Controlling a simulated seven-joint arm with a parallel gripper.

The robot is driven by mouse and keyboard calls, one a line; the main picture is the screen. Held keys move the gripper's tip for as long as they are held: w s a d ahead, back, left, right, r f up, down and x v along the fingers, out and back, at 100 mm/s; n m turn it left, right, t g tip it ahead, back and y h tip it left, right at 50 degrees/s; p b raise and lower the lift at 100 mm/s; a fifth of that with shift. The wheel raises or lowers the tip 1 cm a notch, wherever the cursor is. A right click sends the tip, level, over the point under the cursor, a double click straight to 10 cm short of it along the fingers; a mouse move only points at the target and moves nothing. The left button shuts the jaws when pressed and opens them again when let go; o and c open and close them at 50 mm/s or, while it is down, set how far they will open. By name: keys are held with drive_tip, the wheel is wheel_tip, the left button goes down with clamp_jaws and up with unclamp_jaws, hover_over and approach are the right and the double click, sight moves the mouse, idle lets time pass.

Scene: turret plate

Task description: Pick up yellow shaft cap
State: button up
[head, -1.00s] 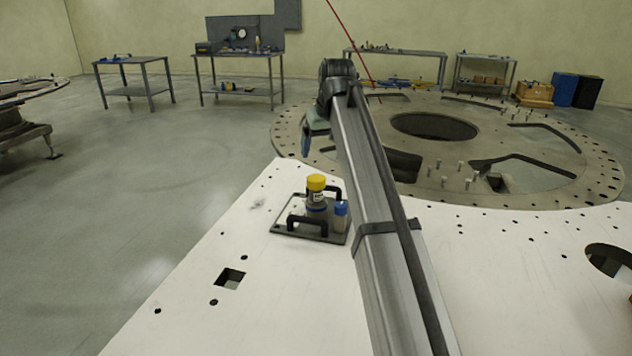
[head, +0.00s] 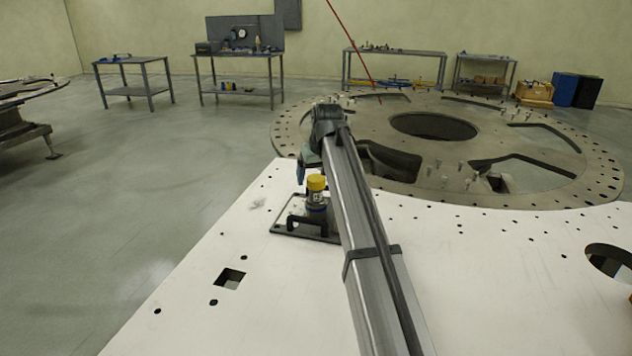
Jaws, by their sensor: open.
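The yellow shaft cap (head: 316,182) sits on top of a dark cylinder with a pale label (head: 316,197). The cylinder stands upright on a small dark tray (head: 290,231) with black handles, on the white plate. My gripper (head: 302,172) is just behind and slightly left of the cap in the picture, partly hidden by my arm. It is apart from the cap as far as I can see, and nothing shows in it. My arm hides the right part of the tray.
The white plate (head: 250,300) has a square hole (head: 229,279) and small holes, with clear room left of the tray. A large round turret plate (head: 560,165) with upright pins lies behind. Benches (head: 240,88) stand far back.

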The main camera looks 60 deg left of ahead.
drive_tip(key=shift+f, duration=0.1)
drive_tip(key=shift+c, duration=0.4)
drive_tip(key=c, duration=1)
drive_tip(key=shift+c, duration=0.2)
